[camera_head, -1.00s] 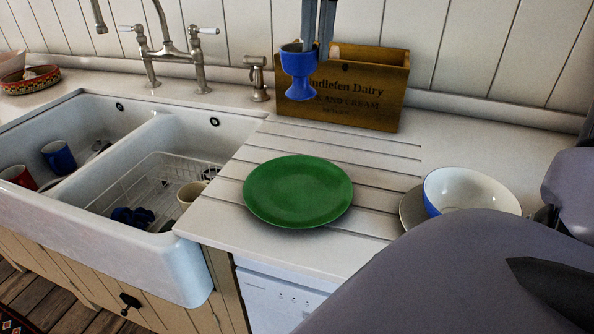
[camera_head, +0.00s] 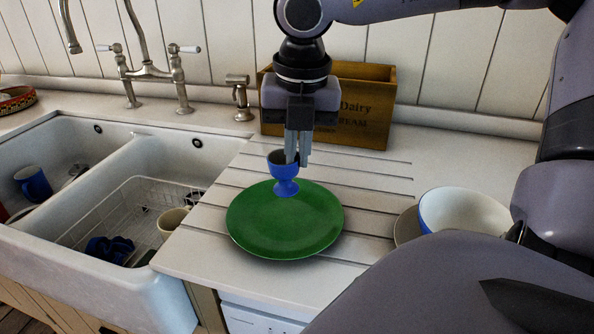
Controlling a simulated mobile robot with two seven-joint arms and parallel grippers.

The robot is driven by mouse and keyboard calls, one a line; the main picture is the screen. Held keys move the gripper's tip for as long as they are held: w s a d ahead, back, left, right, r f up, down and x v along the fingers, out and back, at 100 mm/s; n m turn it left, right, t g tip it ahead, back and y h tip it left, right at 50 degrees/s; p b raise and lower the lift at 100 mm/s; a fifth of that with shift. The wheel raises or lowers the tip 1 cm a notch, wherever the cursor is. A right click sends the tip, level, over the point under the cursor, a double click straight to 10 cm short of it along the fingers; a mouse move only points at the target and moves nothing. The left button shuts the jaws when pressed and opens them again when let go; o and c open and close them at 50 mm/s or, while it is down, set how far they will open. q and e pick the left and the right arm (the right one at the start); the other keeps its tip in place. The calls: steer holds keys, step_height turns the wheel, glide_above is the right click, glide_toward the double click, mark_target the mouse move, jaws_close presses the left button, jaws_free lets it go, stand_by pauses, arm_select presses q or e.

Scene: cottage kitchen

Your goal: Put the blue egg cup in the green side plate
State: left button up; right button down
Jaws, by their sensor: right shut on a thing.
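The blue egg cup (camera_head: 285,182) is upright in my right gripper (camera_head: 297,158), which points down and is shut on the cup's rim. The cup shows in front of the back part of the green side plate (camera_head: 275,235). I cannot tell whether the cup's foot touches the plate or hangs just above it. The plate lies flat on the grooved draining board and is otherwise empty. My left gripper is not in view.
A wooden dairy crate (camera_head: 365,105) stands behind my right gripper. A blue and white bowl (camera_head: 465,212) sits on plates at the right. The double sink (camera_head: 150,305) with a wire rack, mugs and other dishes is at the left.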

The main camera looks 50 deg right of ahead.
mark_target(297, 188)
steer(key=shift+f, duration=2.95)
steer(key=shift+f+b, duration=0.25)
steer(key=shift+b, duration=0.3)
steer(key=c, duration=1.2)
jaws_free()
steer(key=shift+c, duration=0.2)
steer(key=shift+r, duration=0.1)
